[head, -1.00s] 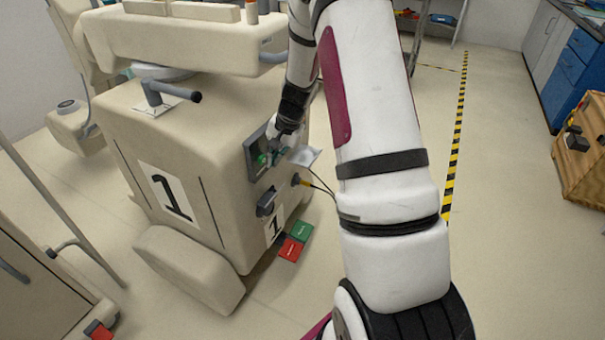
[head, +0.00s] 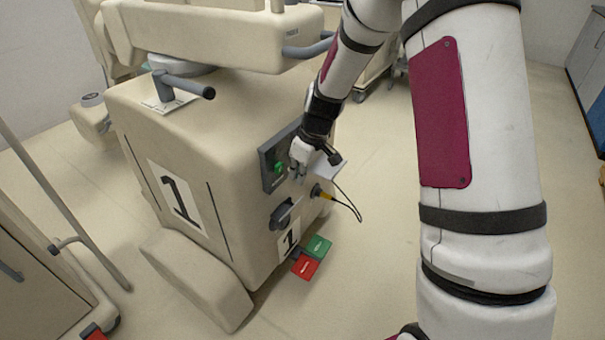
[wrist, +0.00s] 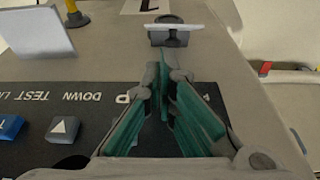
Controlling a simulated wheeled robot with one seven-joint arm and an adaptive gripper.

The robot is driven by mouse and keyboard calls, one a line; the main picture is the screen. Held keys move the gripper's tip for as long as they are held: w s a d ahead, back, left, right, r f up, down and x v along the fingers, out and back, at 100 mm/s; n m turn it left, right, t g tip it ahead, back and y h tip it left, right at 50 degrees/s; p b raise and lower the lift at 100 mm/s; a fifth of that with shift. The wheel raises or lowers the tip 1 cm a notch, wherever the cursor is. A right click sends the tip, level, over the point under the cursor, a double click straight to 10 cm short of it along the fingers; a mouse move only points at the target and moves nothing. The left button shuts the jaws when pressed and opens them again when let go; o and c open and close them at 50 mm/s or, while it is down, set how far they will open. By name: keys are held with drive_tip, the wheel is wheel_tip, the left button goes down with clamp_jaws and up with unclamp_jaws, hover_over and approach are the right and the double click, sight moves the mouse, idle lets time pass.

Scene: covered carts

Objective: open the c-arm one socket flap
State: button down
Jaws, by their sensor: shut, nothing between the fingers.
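The C-arm cart (head: 215,135) marked "1" stands left of my arm. A pale flat plate (head: 335,160) sticks out from its side by the control panel; it also shows at upper left in the wrist view (wrist: 40,45). Below the panel is a dark fitting (head: 280,214) with a pale plate across it, seen ahead of the fingers in the wrist view (wrist: 174,38). I cannot tell which plate is the socket flap. My gripper (head: 298,172) is shut and empty, in front of the panel's right part. Its fingertips (wrist: 168,72) point towards the dark fitting, apart from it.
A yellow plug (head: 318,192) with a looping black cable sits beside the plate. Red and green pedals (head: 312,257) lie on the floor. Another cart (head: 35,285) stands at lower left.

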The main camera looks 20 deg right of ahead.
sight(300, 200)
drive_tip(key=b+x, duration=0.1)
drive_tip(key=x, duration=0.5)
drive_tip(key=shift+w+a+f+b, duration=0.1)
drive_tip(key=shift+a+f+b, duration=0.05)
drive_tip(key=shift+f+b, duration=0.2)
drive_tip(key=shift+s+d+f+b, duration=0.35)
drive_tip(key=shift+s+d+b, duration=0.35)
drive_tip(key=shift+s, duration=0.35)
drive_tip(key=shift+d, duration=0.1)
